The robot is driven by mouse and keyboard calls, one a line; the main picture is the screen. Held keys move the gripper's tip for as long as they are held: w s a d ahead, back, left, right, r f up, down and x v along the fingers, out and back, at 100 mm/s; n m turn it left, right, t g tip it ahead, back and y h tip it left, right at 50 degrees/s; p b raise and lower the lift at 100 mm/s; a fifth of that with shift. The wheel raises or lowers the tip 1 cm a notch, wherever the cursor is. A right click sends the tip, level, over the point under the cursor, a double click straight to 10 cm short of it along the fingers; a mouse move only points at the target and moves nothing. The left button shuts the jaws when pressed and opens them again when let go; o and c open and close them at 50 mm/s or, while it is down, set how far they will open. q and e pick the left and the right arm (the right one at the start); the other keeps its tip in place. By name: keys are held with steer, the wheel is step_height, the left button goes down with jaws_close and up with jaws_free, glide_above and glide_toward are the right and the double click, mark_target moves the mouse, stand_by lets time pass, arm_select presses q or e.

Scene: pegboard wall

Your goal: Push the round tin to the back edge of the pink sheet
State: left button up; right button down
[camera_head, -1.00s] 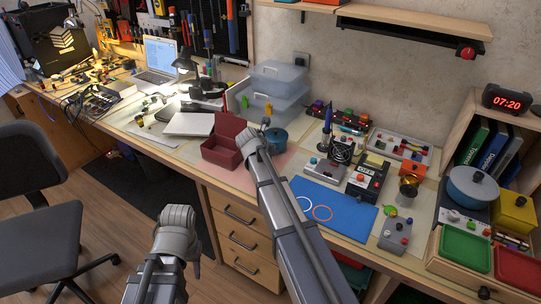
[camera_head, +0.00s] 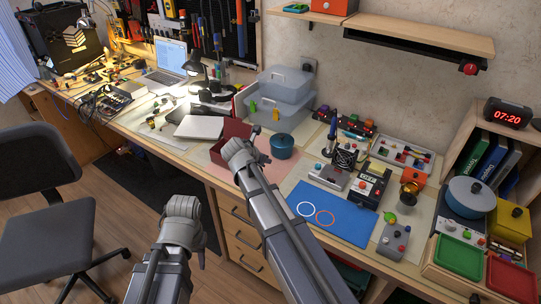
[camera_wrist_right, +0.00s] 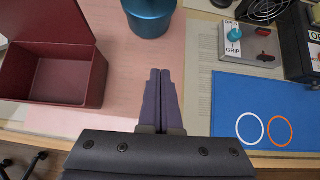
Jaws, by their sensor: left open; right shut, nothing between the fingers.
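The round tin is a teal, lidded cylinder (camera_head: 282,146), upright on the pink sheet (camera_head: 268,173) behind the right gripper. In the right wrist view its near side (camera_wrist_right: 150,22) shows at the top, cut off by the frame, near the sheet's right edge. My right gripper (camera_wrist_right: 160,74) is shut and empty over the sheet, its fingers pointing at the tin with a gap of pink between. In the head view this gripper (camera_head: 256,130) hides part of the sheet. My left gripper (camera_head: 185,208) is open, in front of the desk and away from the tin. The sheet's back edge is not clearly visible.
An open dark red box (camera_head: 226,152) stands on the sheet left of the right gripper. Clear plastic bins (camera_head: 278,98) stand behind the tin. A blue mat (camera_head: 336,214) and small electronics (camera_head: 328,177) lie to the right.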

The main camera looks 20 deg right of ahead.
steer(key=s+a+f+m+g+y, duration=0.2)
steer(key=s+a+m+g, duration=0.1)
steer(key=s+a+m, duration=0.6)
steer(key=s+a+f+m+g+y, duration=0.3)
steer(key=s+a+m, duration=0.5)
steer(key=s+m, duration=0.5)
steer(key=s, duration=0.4)
steer(key=shift+a+f+y, duration=0.15)
steer(key=shift+a+y, duration=0.15)
steer(key=shift+a, duration=0.05)
